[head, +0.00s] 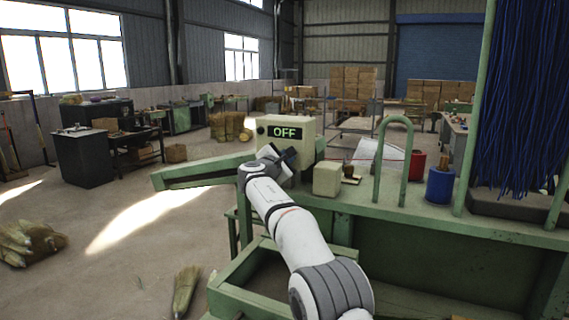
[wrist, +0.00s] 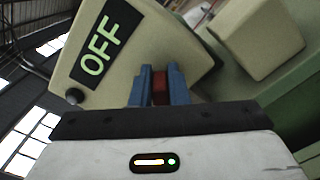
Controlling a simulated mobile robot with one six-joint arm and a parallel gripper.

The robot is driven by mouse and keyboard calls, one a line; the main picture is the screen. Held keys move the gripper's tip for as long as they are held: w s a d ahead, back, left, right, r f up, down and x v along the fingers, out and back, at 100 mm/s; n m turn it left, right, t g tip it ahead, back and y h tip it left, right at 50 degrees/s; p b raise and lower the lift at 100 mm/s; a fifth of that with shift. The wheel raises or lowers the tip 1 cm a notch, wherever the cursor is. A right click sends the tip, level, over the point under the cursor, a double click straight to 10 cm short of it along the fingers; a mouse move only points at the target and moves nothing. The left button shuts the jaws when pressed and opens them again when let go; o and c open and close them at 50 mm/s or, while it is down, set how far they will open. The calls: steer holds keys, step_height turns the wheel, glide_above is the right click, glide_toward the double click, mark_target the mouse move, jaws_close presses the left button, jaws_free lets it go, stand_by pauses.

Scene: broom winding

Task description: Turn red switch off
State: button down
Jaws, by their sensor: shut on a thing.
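The beige control box (head: 300,124) stands on the green machine, and its dark display (head: 285,132) reads OFF in green letters. The wrist view shows the same display (wrist: 97,44), tilted, with a dark round knob (wrist: 75,97) beside it. My gripper (head: 287,157) is at the front of the box, below the display. In the wrist view its two blue fingers (wrist: 159,72) are shut on the red switch (wrist: 160,88), which shows between them. In the head view my gripper hides the switch.
A small beige box (head: 327,179) stands right of the control box. A green hooped bar (head: 379,165), a blue spool (head: 439,186) and hanging blue strands (head: 520,90) are further right. A green arm of the machine (head: 190,173) extends left. Brooms (head: 28,243) lie on the floor.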

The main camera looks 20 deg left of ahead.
steer(key=shift+d+f+m+b, duration=0.1)
steer(key=shift+f+m+b, duration=0.45)
steer(key=shift+m, duration=0.9)
steer(key=shift+a+f+m+b, duration=0.1)
steer(key=shift+f+m+b, duration=0.1)
steer(key=shift+m+b, duration=0.95)
steer(key=shift+d+f+m+b, duration=0.1)
steer(key=shift+f+m+b, duration=0.35)
steer(key=shift+m, duration=1.25)
steer(key=shift+r, duration=0.1)
steer(key=shift+s+r, duration=0.1)
steer(key=c, duration=1.4)
jaws_free()
steer(key=shift+r, duration=0.1)
